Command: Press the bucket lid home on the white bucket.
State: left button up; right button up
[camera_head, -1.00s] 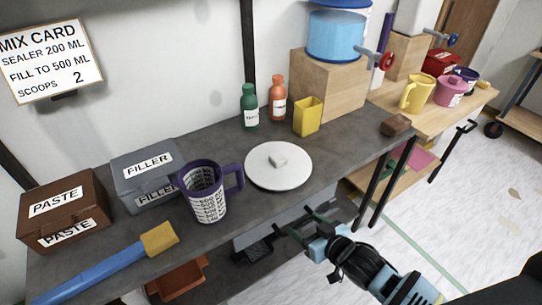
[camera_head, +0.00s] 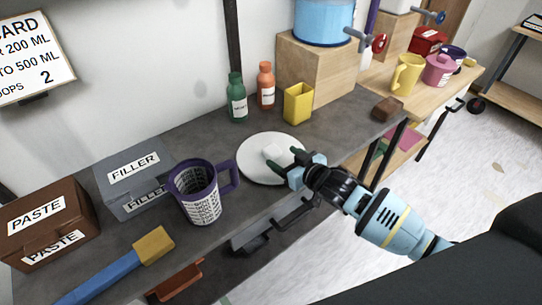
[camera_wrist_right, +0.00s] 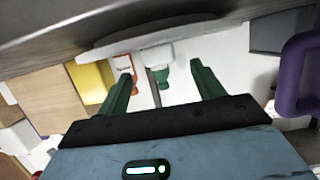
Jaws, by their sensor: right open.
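The bucket lid (camera_head: 253,163), a white disc with a small pale knob (camera_head: 273,152), lies flat on the grey worktop in the head view. Its edge and underside profile also show in the right wrist view (camera_wrist_right: 205,35). My right gripper (camera_head: 283,161) is open at the lid's near right side, its green fingers reaching toward the knob. In the right wrist view its fingers (camera_wrist_right: 162,70) stand apart with nothing clamped between them. I cannot make out the white bucket with certainty. My left gripper is not in view.
A purple measuring mug (camera_head: 199,192) stands left of the lid. A yellow cup (camera_head: 298,104), a green bottle (camera_head: 237,100) and an orange bottle (camera_head: 265,86) stand behind it. A grey filler box (camera_head: 137,182) and a brown paste box (camera_head: 50,222) stand at left.

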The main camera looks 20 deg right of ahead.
aim_at(275, 152)
jog(key=shift+x, duration=2.55)
jog(key=shift+r, duration=0.15)
jog(key=c, duration=1.1)
notch_tip(275, 152, up, 9)
jog(key=shift+f+p, duration=0.1)
jog(key=shift+p, duration=0.35)
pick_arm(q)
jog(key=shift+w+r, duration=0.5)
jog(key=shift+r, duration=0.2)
pick_arm(e)
jog(key=shift+r, duration=0.6)
